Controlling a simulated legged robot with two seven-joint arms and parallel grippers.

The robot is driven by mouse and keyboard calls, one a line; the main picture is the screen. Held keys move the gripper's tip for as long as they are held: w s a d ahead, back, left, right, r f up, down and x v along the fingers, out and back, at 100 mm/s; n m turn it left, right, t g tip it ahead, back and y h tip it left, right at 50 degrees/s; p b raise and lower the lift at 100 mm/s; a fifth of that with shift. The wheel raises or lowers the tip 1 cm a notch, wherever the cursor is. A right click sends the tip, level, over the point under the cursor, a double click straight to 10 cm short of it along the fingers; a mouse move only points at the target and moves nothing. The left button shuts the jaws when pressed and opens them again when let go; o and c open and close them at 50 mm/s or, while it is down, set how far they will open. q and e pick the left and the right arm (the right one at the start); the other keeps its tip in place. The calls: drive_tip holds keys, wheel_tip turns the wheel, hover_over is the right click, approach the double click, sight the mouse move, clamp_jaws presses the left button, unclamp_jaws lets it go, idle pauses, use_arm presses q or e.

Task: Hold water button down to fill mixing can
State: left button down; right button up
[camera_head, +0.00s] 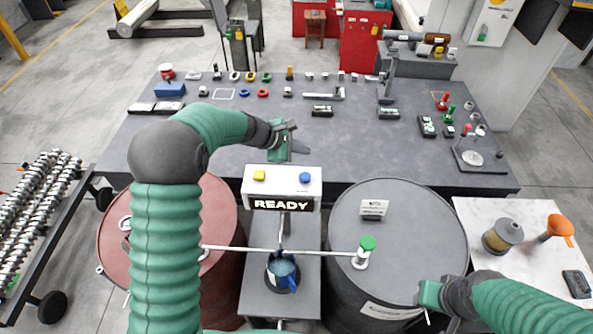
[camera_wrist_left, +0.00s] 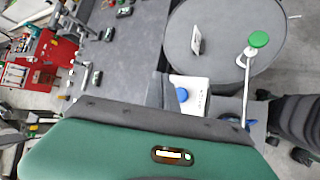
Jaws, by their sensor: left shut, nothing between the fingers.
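The white control box (camera_head: 283,187) reads READY and has a yellow button (camera_head: 259,175) on its left and a blue button (camera_head: 305,178) on its right. The blue button also shows in the left wrist view (camera_wrist_left: 182,94), close to the fingers. My left gripper (camera_head: 292,152) is shut and empty, just behind the box; I see no contact with a button. The mixing can (camera_head: 283,272), with blue on it, sits on the grey stand below the box, between the barrels. Its inside is hard to make out. My right gripper (camera_head: 430,293) is over the dark barrel's right edge, its fingers unclear.
A red barrel (camera_head: 219,215) stands left and a dark barrel (camera_head: 420,225) right, with a green-knobbed valve (camera_head: 367,243) on its pipe. The long dark table (camera_head: 350,145) behind carries several small parts. A white table (camera_head: 500,268) at right holds a jar and an orange funnel (camera_head: 558,229).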

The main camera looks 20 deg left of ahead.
sight(302, 177)
use_arm(q)
drive_tip(key=shift+w+a, duration=0.15)
drive_tip(key=shift+a, duration=0.05)
wheel_tip(302, 177, down, 9)
drive_tip(key=b, duration=0.7)
drive_tip(key=shift+d+r, duration=0.1)
drive_tip(key=shift+r, duration=0.05)
drive_tip(key=shift+d, duration=0.1)
idle(1.6)
drive_tip(key=shift+f+b, duration=0.35)
drive_tip(key=shift+b, duration=0.2)
